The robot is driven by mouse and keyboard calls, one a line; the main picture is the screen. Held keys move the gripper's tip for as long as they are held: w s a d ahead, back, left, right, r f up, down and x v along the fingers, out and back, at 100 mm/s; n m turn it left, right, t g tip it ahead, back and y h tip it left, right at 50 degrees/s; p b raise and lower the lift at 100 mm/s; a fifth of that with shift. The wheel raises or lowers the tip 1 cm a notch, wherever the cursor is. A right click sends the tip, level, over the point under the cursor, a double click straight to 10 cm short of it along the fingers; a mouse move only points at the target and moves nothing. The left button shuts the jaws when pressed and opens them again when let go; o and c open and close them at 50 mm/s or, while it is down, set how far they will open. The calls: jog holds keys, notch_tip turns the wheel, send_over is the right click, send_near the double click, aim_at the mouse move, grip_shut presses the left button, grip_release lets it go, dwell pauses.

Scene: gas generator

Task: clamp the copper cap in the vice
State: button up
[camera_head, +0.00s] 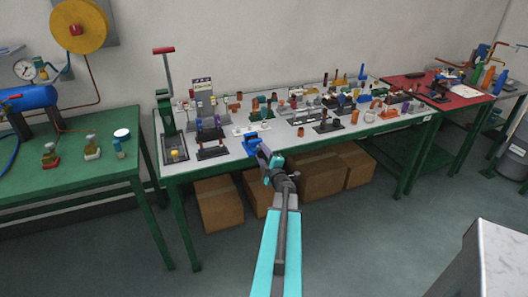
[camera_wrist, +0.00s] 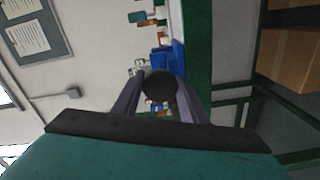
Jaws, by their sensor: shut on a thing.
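My gripper (camera_head: 262,151) is at the front edge of the long workbench, right in front of the blue vice (camera_head: 250,146). In the wrist view my gripper (camera_wrist: 160,95) is shut on a dark round piece (camera_wrist: 160,86) between its two fingers. Its colour is lost in shade, so I cannot tell whether it is the copper cap or a part of the vice. The blue vice (camera_wrist: 159,60) shows just beyond it. The vice's jaws are mostly hidden, and I cannot tell whether anything is between them. I cannot single out the copper cap in the head view.
The long workbench (camera_head: 225,172) is crowded with small fittings and tools, including a copper-coloured piece (camera_head: 300,131) near the front edge. A green press (camera_head: 167,110) stands at its left end. Cardboard boxes (camera_head: 219,203) lie underneath. The floor in front is clear.

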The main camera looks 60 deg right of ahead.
jog(key=shift+a, duration=0.1)
jog(key=o, duration=1.1)
jog(key=shift+w, duration=0.1)
jog(key=shift+c, duration=0.2)
jog(key=p+v, duration=0.2)
jog(key=v, duration=1.1)
jog(key=shift+s+a, duration=0.2)
jog(key=shift+s, duration=0.1)
jog(key=shift+p, duration=0.3)
